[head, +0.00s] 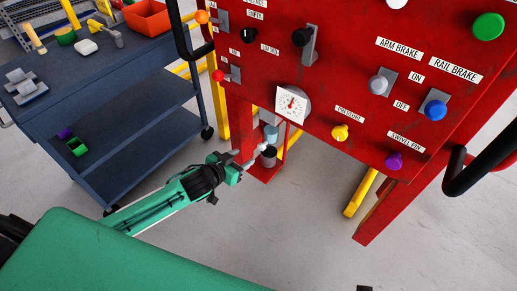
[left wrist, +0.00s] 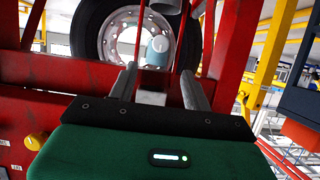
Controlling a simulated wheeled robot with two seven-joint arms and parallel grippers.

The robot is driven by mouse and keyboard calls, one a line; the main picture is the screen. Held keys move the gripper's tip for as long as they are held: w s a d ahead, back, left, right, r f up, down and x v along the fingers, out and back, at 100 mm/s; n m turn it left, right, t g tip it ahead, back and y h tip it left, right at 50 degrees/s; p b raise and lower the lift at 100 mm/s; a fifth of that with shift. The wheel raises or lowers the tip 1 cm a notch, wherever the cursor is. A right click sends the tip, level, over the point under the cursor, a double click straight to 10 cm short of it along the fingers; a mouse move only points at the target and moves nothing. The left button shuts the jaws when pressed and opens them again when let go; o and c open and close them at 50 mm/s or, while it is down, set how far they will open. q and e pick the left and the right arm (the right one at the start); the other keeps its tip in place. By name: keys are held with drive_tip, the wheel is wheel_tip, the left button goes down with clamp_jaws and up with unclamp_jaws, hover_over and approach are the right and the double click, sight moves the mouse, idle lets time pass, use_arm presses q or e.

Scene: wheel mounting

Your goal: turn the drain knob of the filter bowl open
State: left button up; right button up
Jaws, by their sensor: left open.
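The filter bowl (head: 271,133) is a small blue-grey cylinder under the red panel's gauge, with a dark round part (head: 268,153) below it. My left gripper (head: 257,154) reaches in from the lower left, its grey fingers open beside the bowl's lower part. In the left wrist view the two fingers (left wrist: 158,85) stand apart, and the blue-grey bowl (left wrist: 158,50) shows beyond and between them. A pale patch is visible low between the fingers; I cannot tell whether it is the drain knob. No contact is clear. My right gripper is out of view.
The red panel (head: 345,65) carries a gauge (head: 291,105), a yellow knob (head: 340,133), a purple knob (head: 394,161) and levers above and right of the gripper. A blue cart (head: 150,65) stands at the left. A large wheel (left wrist: 110,40) shows behind red bars. Floor below is clear.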

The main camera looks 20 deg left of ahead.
sight(260, 147)
use_arm(q)
drive_tip(key=b+x, duration=0.1)
drive_tip(key=x, duration=0.8)
drive_tip(key=shift+w+d+f, duration=0.1)
drive_tip(key=shift+w+f, duration=0.1)
drive_tip(key=shift+w, duration=0.05)
drive_tip(key=shift+w+d+f, duration=0.15)
drive_tip(key=shift+w, duration=0.3)
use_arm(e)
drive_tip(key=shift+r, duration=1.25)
use_arm(q)
drive_tip(key=c, duration=0.9)
drive_tip(key=shift+c, duration=0.2)
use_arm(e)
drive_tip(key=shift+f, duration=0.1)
